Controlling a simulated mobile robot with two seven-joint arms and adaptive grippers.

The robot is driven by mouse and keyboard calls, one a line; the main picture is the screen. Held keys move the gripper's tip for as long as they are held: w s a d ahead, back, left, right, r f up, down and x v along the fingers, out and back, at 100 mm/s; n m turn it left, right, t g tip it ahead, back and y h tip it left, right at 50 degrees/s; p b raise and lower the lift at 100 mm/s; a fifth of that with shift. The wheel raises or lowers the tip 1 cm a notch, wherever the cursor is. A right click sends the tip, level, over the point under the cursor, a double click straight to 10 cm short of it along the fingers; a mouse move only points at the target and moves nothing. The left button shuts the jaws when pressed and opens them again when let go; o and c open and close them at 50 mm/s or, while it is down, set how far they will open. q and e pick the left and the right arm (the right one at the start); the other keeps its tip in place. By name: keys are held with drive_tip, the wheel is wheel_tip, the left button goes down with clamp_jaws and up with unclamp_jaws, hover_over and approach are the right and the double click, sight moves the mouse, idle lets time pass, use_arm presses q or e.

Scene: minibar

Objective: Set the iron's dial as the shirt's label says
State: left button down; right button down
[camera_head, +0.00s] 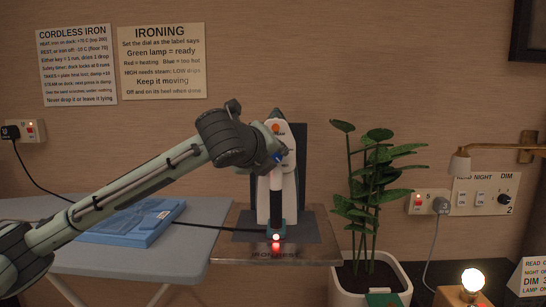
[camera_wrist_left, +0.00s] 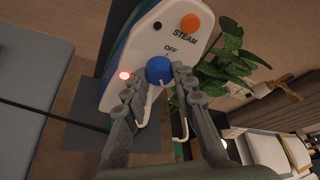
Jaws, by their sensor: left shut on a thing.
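The white iron (camera_head: 289,172) stands upright on the iron rest (camera_head: 232,252). In the left wrist view its face (camera_wrist_left: 122,52) shows an orange STEAM button (camera_wrist_left: 190,22), the word OFF and a blue dial (camera_wrist_left: 158,68). The dial also shows at the iron's side in the head view (camera_head: 278,158). My left gripper (camera_wrist_left: 160,82) is shut on the dial, one finger on each side. The dial's pointer setting is not readable. A blue folded shirt (camera_head: 128,224) lies on the ironing board; its label is not readable. My right gripper is out of view.
The grey ironing board (camera_head: 190,262) is at left, beneath my left arm. A potted plant (camera_head: 372,190) stands close right of the iron. A cord runs across the board. Two instruction sheets (camera_head: 162,62) hang on the wall. A lit red lamp (camera_head: 276,237) is low on the iron.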

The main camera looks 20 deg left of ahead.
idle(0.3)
use_arm(q)
drive_tip(key=c, duration=1.2)
unclamp_jaws()
drive_tip(key=shift+d, duration=0.1)
drive_tip(key=v, duration=1.2)
